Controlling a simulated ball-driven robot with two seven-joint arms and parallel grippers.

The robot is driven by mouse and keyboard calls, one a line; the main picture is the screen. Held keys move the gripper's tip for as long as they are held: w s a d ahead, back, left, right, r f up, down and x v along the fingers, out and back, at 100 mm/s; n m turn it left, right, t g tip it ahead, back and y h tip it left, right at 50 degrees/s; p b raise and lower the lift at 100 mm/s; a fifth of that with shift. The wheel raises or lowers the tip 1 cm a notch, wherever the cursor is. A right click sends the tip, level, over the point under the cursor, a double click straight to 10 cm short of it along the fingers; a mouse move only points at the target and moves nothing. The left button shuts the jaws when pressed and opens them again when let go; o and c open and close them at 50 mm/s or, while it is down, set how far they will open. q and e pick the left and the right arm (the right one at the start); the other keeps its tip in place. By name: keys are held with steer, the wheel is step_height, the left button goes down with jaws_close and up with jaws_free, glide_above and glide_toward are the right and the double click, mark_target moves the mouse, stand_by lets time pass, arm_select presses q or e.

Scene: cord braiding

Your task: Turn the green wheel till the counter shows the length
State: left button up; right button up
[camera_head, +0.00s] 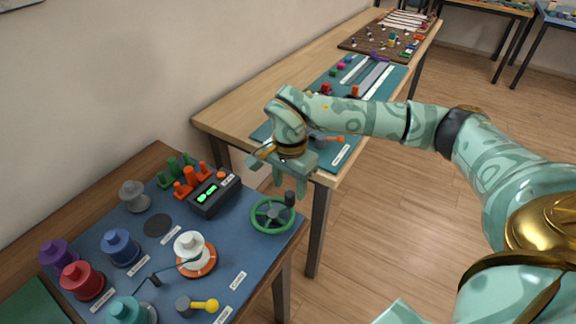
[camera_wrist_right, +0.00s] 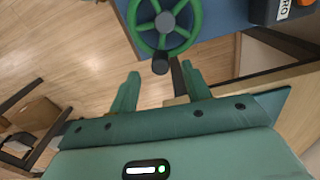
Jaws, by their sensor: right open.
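The green wheel (camera_head: 253,222) lies at the right edge of the blue board, with a dark upright knob (camera_head: 290,199) on its rim. In the right wrist view the wheel (camera_wrist_right: 133,20) is at the top, and its knob (camera_wrist_right: 160,64) points towards the gap between the fingers. My right gripper (camera_head: 290,188) is open and empty, just above the knob and apart from the wheel as far as I can tell. The dark counter (camera_head: 215,194) has lit green digits, too small to read, and an orange button. My left gripper is not in view.
The blue board (camera_head: 255,256) also holds a white spool on an orange disc (camera_head: 193,252), blue (camera_head: 121,248), red (camera_head: 82,281) and purple spools, orange pegs (camera_head: 191,178) and a yellow-knobbed lever (camera_head: 206,305). Another wooden table (camera_head: 262,84) stands behind. Open floor is to the right.

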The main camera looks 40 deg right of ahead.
mark_target(290, 194)
step_height(290, 194, down, 4)
steer(key=shift+f+b, duration=0.1)
steer(key=shift+b, duration=0.3)
jaws_close()
